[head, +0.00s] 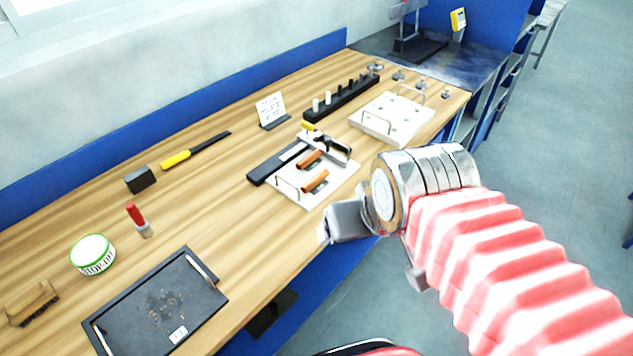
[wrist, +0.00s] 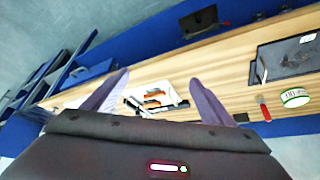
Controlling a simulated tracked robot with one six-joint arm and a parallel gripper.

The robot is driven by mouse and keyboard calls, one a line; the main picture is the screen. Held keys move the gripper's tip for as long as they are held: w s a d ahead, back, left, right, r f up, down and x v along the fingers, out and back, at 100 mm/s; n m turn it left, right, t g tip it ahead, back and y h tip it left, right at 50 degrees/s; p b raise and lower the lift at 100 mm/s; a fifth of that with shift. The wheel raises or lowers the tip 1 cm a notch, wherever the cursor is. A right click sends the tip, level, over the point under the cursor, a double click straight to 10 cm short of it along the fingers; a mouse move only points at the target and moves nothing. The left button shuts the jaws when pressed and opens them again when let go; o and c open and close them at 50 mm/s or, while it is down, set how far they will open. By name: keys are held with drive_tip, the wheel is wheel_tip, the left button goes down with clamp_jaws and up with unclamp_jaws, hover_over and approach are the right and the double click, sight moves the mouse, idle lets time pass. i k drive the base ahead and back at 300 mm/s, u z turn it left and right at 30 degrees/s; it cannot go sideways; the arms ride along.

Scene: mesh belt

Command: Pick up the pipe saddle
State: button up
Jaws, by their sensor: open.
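Several small grey metal pieces stand at the far right end of the wooden bench in the head view, one of them a small fitting (head: 421,86). They are too small to tell which, if any, is the pipe saddle. My gripper (wrist: 158,95) is open and empty in the wrist view, its two fingers spread wide. In the head view my gripper is partly hidden by my wrist, beyond the bench's front edge and well short of the metal pieces. The wrist view shows the bench between the fingers, with no clear view of those pieces.
A white plate (head: 300,199) with orange-brown handled pieces lies mid-bench. A white block (head: 400,130) with wire handles and a black peg rack (head: 330,105) stand beyond. A black tray (head: 130,318) and a tub (head: 92,255) are near.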

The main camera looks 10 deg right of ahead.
sight(315, 184)
drive_tip(key=u, duration=0.45)
drive_tip(key=i, duration=0.5)
drive_tip(key=u, duration=0.65)
